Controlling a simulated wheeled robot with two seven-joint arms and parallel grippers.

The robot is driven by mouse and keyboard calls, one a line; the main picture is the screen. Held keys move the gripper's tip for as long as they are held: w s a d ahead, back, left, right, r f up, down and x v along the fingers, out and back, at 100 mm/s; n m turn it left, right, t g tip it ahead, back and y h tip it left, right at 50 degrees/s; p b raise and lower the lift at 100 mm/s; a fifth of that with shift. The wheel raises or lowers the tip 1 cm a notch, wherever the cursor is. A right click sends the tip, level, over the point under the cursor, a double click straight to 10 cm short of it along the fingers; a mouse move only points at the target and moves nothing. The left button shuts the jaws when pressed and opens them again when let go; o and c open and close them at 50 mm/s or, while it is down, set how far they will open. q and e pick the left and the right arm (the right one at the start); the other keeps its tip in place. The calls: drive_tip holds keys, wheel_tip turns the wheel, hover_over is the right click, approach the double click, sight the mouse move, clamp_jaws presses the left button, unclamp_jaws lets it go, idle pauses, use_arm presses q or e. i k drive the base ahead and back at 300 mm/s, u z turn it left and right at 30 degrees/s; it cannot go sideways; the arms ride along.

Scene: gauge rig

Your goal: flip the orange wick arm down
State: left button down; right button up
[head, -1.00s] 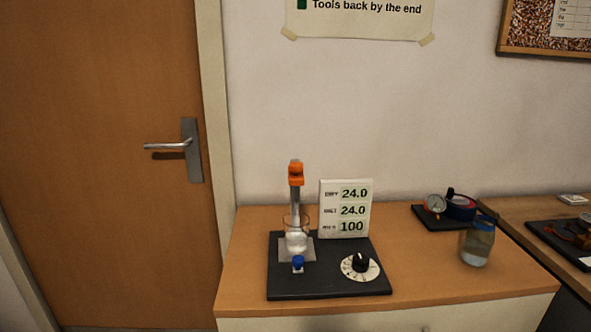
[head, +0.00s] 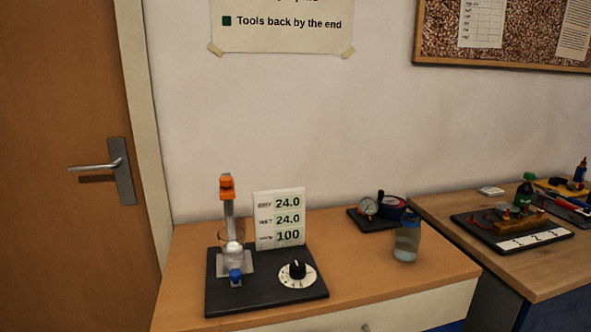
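The orange wick arm (head: 227,187) is at the top of a grey upright post on the black rig base (head: 265,302). It points up, above a clear glass beaker (head: 231,240) with something white in it. A blue knob (head: 235,276) is in front of the beaker. A white display card (head: 279,218) reading 24.0, 24.0 and 100 stands behind a black dial (head: 297,270) on a white disc. Neither of my grippers is in view.
The rig stands on a wooden cabinet top (head: 400,280). A second bench (head: 550,265) with tools adjoins at right. A door (head: 60,230) is at left.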

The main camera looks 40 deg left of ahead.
sight(227, 191)
drive_tip(key=z, duration=1.15)
drive_tip(key=k, duration=0.95)
drive_tip(key=u, duration=1.6)
drive_tip(key=i, duration=0.5)
drive_tip(key=u, duration=0.05)
